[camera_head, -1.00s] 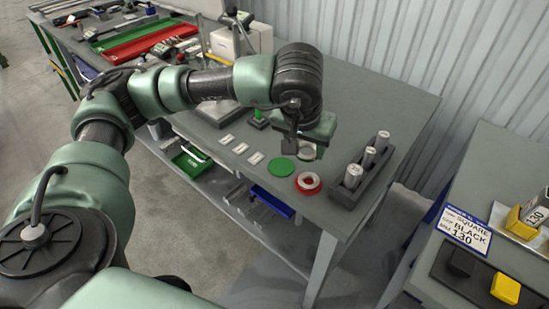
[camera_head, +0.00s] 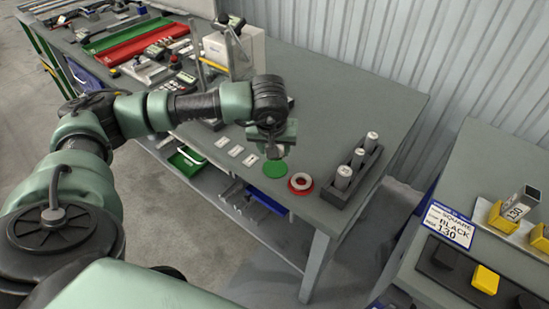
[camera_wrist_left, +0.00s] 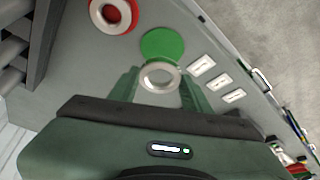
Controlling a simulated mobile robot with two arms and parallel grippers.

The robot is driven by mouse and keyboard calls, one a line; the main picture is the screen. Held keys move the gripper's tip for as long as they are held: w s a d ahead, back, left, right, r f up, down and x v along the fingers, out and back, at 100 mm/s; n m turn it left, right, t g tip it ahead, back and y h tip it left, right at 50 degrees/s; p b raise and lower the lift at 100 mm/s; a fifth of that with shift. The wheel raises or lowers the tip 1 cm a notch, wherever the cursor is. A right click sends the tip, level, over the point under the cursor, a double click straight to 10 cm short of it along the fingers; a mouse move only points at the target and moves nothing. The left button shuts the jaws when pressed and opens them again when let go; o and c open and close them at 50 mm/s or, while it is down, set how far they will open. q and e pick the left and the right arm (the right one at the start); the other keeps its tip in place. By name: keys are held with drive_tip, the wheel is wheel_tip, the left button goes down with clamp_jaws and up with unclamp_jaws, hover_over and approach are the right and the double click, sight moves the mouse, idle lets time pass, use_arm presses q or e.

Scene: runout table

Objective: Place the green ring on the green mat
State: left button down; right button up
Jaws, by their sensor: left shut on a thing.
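The green mat (camera_head: 275,174) is a flat round disc near the table's front edge; it also shows in the left wrist view (camera_wrist_left: 162,43). My left gripper (camera_head: 275,151) is just above and beside the mat in the head view. In the left wrist view its green fingers (camera_wrist_left: 159,85) are shut on a silver-grey metal ring (camera_wrist_left: 143,78). No green colour shows on this ring. The ring overlaps the mat's near edge in that view; I cannot tell whether they touch. My right gripper is not in view.
A red mat (camera_head: 292,187) with a metal ring on it lies right of the green mat. A dark rack (camera_head: 334,196) with several upright metal cylinders stands further right. Several white cards (camera_head: 236,150) lie to the left.

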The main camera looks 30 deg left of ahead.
sight(275, 170)
use_arm(q)
wheel_tip(275, 170, down, 5)
drive_tip(key=shift+r+p, duration=0.1)
drive_tip(key=shift+p, duration=0.4)
drive_tip(key=shift+f, duration=0.3)
drive_tip(key=shift+f, duration=0.2)
drive_tip(key=c, duration=0.7)
unclamp_jaws()
drive_tip(key=shift+o, duration=0.2)
drive_tip(key=shift+r, duration=0.1)
